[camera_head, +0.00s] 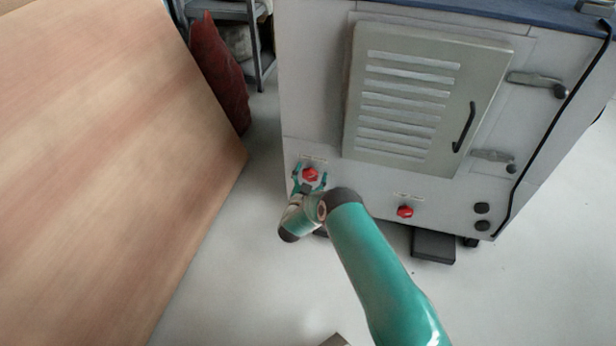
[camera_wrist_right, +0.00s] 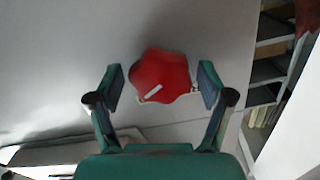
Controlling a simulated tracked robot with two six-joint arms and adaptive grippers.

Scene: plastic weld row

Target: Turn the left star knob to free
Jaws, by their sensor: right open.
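The left star knob (camera_head: 310,174) is red and sits low on the left of the cabinet's front, under a small label too small to read. In the right wrist view the knob (camera_wrist_right: 162,76) shows a white line mark that runs at a slant. My right gripper (camera_head: 310,177) is open, with one finger on each side of the knob. In the right wrist view my right gripper (camera_wrist_right: 163,86) has a gap between each fingertip and the knob. A second red star knob (camera_head: 405,212) is further right on the cabinet. My left gripper is not in view.
The grey cabinet (camera_head: 312,110) has a louvred door (camera_head: 400,150) with a black handle (camera_head: 464,128) and latches on the right. A large wooden panel (camera_head: 110,150) stands at left. A dark red sack (camera_head: 218,72) and a shelf (camera_head: 262,45) are behind. A black pedal-like box (camera_head: 433,246) lies at the cabinet's foot.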

